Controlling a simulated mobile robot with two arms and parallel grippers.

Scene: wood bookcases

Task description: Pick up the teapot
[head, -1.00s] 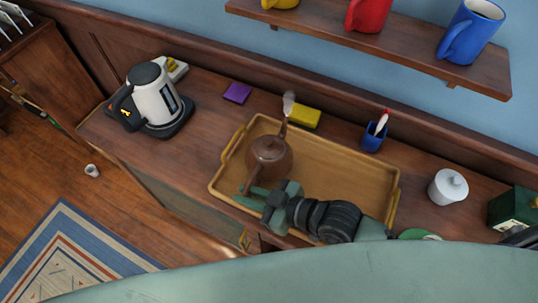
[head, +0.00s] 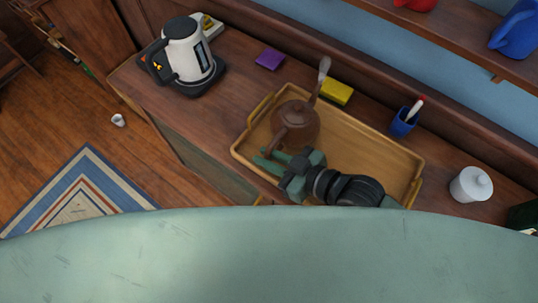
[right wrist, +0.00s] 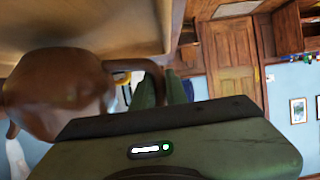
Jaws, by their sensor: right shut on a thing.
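The brown teapot (head: 300,122) is at the left end of the wooden tray (head: 375,145) on the counter in the head view. Its handle side faces the front and a pale-tipped part points to the back. My right gripper (head: 268,159) reaches in from the right and is shut on the teapot's handle. In the right wrist view the teapot's round body (right wrist: 55,92) is at the left, and its curved handle (right wrist: 140,65) runs to the green fingers (right wrist: 162,90). I cannot tell whether the teapot touches the tray. My left gripper is not in view.
An electric kettle (head: 188,52) stands at the counter's left. A shelf (head: 445,32) hangs above.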

